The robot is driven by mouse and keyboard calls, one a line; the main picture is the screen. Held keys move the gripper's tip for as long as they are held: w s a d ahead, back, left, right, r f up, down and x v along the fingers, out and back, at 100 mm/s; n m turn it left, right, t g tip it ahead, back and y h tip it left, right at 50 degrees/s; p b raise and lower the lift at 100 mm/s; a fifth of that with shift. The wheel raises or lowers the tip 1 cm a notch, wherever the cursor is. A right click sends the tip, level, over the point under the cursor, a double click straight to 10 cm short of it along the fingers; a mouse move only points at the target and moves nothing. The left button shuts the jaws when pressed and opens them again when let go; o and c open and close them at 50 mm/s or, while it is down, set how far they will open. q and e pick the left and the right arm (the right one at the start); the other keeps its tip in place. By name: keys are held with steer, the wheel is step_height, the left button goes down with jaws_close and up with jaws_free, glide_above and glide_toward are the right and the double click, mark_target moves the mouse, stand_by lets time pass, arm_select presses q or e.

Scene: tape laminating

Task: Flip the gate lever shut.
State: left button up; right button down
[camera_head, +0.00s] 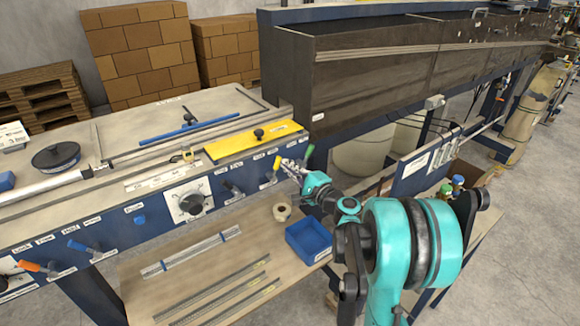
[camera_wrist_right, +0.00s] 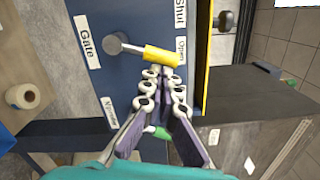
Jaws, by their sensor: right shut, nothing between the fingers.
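The gate lever (camera_wrist_right: 162,57) has a yellow grip on a metal stem and a round grey pivot. In the right wrist view it sits by the "Gate" label and its grip points towards the "Open" label, with "Shut" above. In the head view the yellow grip (camera_head: 277,163) stands on the blue front panel. My right gripper (camera_wrist_right: 162,85) is shut and empty, its tips right at the lower side of the yellow grip; I cannot tell whether they touch. The right gripper (camera_head: 286,166) also shows in the head view. My left gripper is not in view.
A green lever (camera_head: 309,151) stands just right of the yellow one. A yellow plate (camera_head: 256,140) with a black knob lies above. Below are a tape roll (camera_head: 282,211) and a blue bin (camera_head: 308,241) on a wooden shelf. A dark trough (camera_head: 370,80) rises behind.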

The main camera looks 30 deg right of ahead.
steer(key=a+n, duration=0.1)
steer(key=r+n, duration=0.1)
steer(key=n, duration=0.1)
steer(key=a+n+p, duration=0.1)
steer(key=n, duration=0.1)
steer(key=shift+s+a+r, duration=0.15)
steer(key=shift+a+r, duration=0.05)
steer(key=shift+a, duration=0.15)
steer(key=n, duration=0.1)
steer(key=a+n, duration=0.1)
steer(key=n, duration=0.1)
steer(key=shift+a, duration=0.7)
steer(key=shift+s, duration=0.1)
